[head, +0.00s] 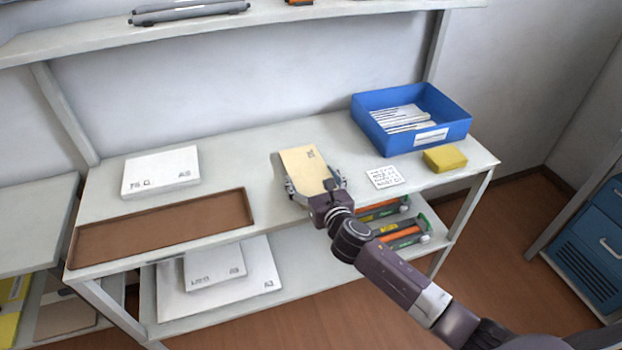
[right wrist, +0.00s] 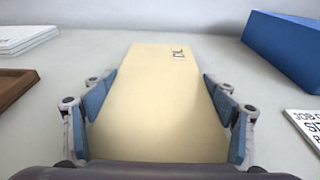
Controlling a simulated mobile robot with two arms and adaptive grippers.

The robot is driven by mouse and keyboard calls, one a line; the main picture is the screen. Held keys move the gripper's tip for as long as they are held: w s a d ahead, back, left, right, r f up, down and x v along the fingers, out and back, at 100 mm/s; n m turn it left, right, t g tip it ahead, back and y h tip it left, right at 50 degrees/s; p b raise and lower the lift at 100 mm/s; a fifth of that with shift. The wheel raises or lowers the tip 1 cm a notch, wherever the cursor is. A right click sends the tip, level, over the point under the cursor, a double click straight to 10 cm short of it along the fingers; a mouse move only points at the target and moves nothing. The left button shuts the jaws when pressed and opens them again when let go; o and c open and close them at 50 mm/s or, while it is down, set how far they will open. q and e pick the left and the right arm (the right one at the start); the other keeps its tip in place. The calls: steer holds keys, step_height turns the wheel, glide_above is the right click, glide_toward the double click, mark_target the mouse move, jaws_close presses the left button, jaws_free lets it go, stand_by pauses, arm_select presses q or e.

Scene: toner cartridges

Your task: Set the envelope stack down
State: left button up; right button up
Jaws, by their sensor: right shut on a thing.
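The envelope stack (head: 302,160) is a pale yellow-tan block with a small dark print near its far end. It is over the middle of the white workbench. It also fills the centre of the right wrist view (right wrist: 160,90). My right gripper (head: 314,183) is shut on it, with blue-padded fingers (right wrist: 160,108) against its left and right sides. The stack lies flat, close to the bench top; I cannot tell whether it touches. My left gripper is not in view.
A brown tray (head: 164,252) and white paper pack (head: 160,188) are on the left. A blue bin (head: 453,127) with papers, a yellow sponge-like block (head: 445,158) and a printed card (head: 384,177) are on the right. The bench (head: 250,165) is bare around the stack. A shelf (head: 250,25) is above.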

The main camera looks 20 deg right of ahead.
steer(key=o, duration=1.3)
steer(key=shift+r, duration=0.2)
steer(key=shift+s, duration=0.35)
steer(key=s, duration=0.3)
steer(key=s+r, duration=0.1)
steer(key=s, duration=0.3)
steer(key=s+r, duration=0.1)
steer(key=s, duration=0.3)
steer(key=shift+d+r, duration=0.1)
steer(key=shift+d, duration=0.1)
